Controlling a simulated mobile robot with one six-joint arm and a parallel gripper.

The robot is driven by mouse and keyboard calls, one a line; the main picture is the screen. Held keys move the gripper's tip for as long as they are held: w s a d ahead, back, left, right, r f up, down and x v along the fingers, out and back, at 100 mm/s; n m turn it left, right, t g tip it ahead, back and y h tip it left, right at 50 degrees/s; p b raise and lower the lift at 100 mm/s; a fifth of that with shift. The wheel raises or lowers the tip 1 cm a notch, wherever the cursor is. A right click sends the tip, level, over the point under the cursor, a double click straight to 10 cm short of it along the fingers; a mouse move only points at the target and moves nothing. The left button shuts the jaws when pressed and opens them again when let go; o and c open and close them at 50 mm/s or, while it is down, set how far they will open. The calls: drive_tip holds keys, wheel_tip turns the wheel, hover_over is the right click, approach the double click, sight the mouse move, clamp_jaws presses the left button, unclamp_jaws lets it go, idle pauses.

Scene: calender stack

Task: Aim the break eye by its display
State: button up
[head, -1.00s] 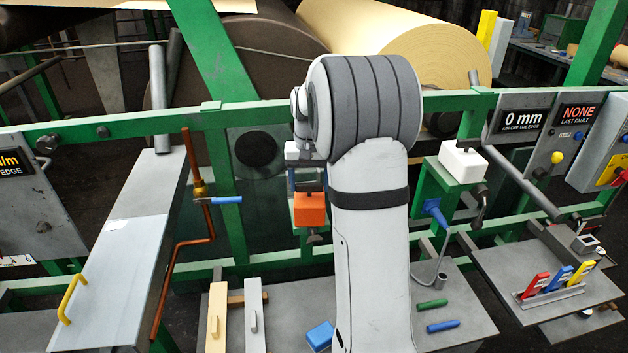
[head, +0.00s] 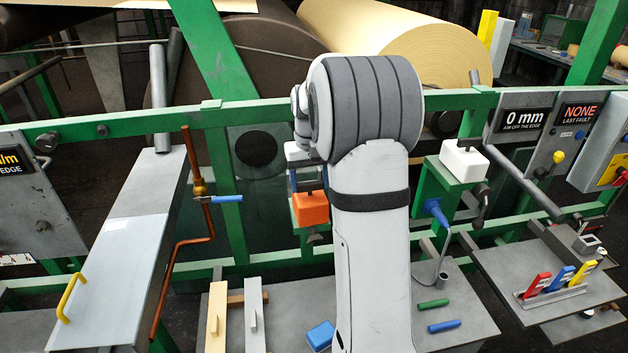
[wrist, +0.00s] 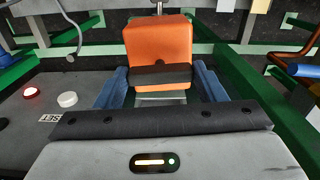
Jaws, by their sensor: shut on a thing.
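The orange break eye (head: 310,209) hangs at the green frame, just left of my arm in the head view. In the wrist view the orange break eye (wrist: 158,42) stands upright with a dark band low on its front. My gripper (wrist: 160,80) has its blue fingers on both sides of it and is shut on it. The display (head: 524,118) at the right reads "0 mm" above "AIM OFF THE EDGE".
A white block (head: 463,160) sits on a green bracket right of my arm. A second panel (head: 577,117) reads "NONE, LAST FAULT". A copper crank rod (head: 180,240) stands at the left. Wrist view: a red-lit button (wrist: 31,92) and a white knob (wrist: 67,99) by a "SET" label.

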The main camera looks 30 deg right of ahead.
drive_tip(key=o, duration=1)
drive_tip(key=shift+r, duration=0.1)
drive_tip(key=shift+r+b, duration=0.7)
drive_tip(key=shift+r, duration=3.15)
